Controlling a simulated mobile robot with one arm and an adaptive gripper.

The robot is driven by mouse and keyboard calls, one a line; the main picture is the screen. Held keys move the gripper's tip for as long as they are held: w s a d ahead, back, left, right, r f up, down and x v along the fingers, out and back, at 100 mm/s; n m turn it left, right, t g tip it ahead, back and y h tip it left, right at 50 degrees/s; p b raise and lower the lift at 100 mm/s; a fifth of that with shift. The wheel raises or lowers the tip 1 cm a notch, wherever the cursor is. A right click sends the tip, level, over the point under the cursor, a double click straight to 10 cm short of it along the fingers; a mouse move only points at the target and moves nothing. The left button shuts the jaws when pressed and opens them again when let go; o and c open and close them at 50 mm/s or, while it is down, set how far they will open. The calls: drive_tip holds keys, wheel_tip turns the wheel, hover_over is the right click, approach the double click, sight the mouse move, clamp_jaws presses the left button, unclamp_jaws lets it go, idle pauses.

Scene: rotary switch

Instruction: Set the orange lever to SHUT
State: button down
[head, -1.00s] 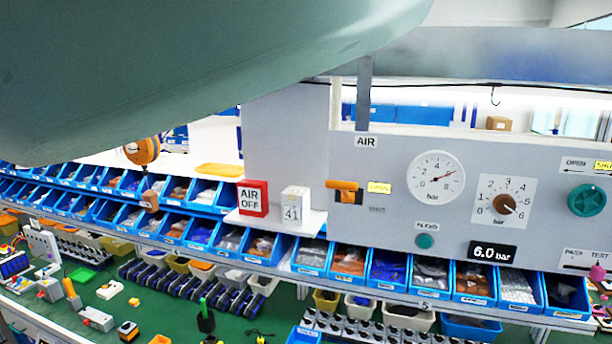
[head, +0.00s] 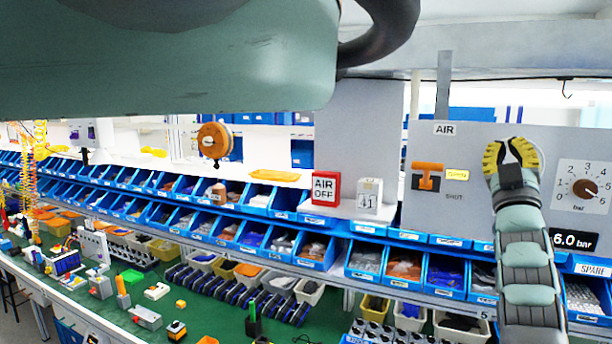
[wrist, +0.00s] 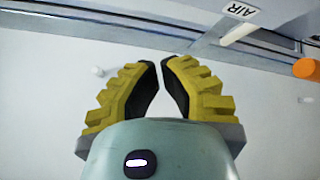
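The orange lever (head: 428,167) is on the grey panel under the AIR label (head: 444,128) in the head view. Its handle lies across the top of its mount. The yellow label beside it (head: 457,175) is lit, and the dark SHUT label (head: 454,196) is below that. My gripper (head: 508,141) is to the right of the lever, apart from it, with yellow fingers pointing up. In the wrist view the fingertips (wrist: 161,61) nearly meet, with a thin gap and nothing between them. An orange end, seemingly the lever's (wrist: 306,68), shows at the right edge there.
A dial knob (head: 584,188) and a 6.0 bar display (head: 573,240) are on the panel to the right of my arm. A red AIR OFF sign (head: 326,188) and a white 41 block (head: 369,196) stand left of the panel. Blue bins (head: 403,268) line the shelf below.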

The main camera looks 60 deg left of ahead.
drive_tip(key=s+a+r+m+g+h+b, duration=0.1)
drive_tip(key=a+r+m+g+h+b, duration=0.15)
drive_tip(key=a+r+h+b, duration=0.5)
drive_tip(key=s+f+m+g+b, duration=0.2)
drive_tip(key=s+g, duration=0.4)
drive_tip(key=s, duration=0.4)
drive_tip(key=shift+a+f+m+b, duration=0.3)
drive_tip(key=shift+a+f+m, duration=0.05)
drive_tip(key=shift+m, duration=0.3)
drive_tip(key=shift+w+h, duration=0.1)
drive_tip(key=shift+h, duration=0.15)
drive_tip(key=p, duration=0.7)
hover_over(426, 176)
wheel_tip(426, 176, down, 2)
drive_tip(key=shift+s+d+f+p, duration=0.15)
drive_tip(key=shift+d+f+p, duration=0.15)
drive_tip(key=shift+f+p, duration=0.3)
drive_tip(key=shift+s+d+f+p, duration=0.15)
drive_tip(key=shift+d+f+p, duration=0.15)
drive_tip(key=shift+f+p, duration=0.25)
drive_tip(key=shift+s+d+f+p, duration=0.15)
drive_tip(key=shift+d+f+p, duration=0.15)
drive_tip(key=shift+f+p, duration=0.3)
drive_tip(key=shift+s+f, duration=0.1)
drive_tip(key=shift+f, duration=0.1)
